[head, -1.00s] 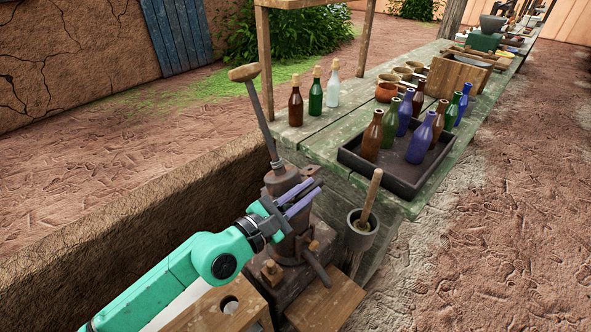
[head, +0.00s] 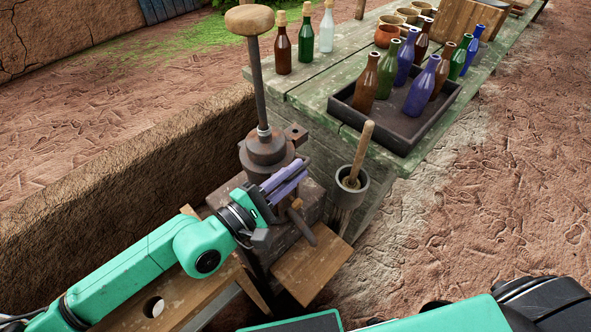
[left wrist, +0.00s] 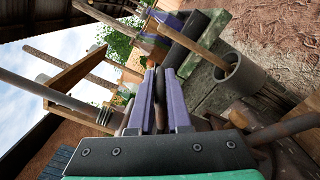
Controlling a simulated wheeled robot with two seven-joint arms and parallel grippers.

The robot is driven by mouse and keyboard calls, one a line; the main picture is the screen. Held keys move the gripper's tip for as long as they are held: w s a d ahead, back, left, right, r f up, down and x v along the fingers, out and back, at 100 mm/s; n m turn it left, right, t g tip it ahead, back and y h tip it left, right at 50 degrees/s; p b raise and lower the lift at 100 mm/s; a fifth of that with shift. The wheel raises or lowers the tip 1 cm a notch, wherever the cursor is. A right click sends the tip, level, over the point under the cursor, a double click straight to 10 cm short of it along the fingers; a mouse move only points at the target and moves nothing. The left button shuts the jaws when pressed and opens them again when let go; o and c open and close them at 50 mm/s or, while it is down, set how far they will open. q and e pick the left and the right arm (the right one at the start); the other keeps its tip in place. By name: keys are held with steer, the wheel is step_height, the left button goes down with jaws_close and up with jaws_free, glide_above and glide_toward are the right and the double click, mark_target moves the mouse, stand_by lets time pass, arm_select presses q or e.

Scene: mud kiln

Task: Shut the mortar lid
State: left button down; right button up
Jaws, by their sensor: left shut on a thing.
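A dark rusty iron body, apparently the mortar (head: 266,150), stands on a block beside the table, with a long upright rod and a wooden knob (head: 249,20) on top. My left gripper (head: 292,172) is at the near right side of this body, its purple fingers pointing up and right. The left wrist view shows the fingers (left wrist: 149,90) close together with a thin dark piece at them. Which part of the mortar they hold is hidden, and I cannot make out the lid apart from the body. My right gripper is not seen.
A grey cup with a wooden pestle (head: 367,150) stands close right of the mortar. The green plank table (head: 310,90) carries a dark tray (head: 400,132) of bottles and several corked bottles. A wooden stool (head: 165,295) is below my left arm. Open ground lies right.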

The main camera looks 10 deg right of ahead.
arm_select(q)
steer(key=shift+f, duration=0.3)
steer(key=c, duration=0.9)
jaws_free()
steer(key=shift+r, duration=0.1)
steer(key=b+v, duration=0.5)
steer(key=v, duration=0.9)
steer(key=shift+s+a, duration=0.1)
steer(key=shift+a, duration=0.15)
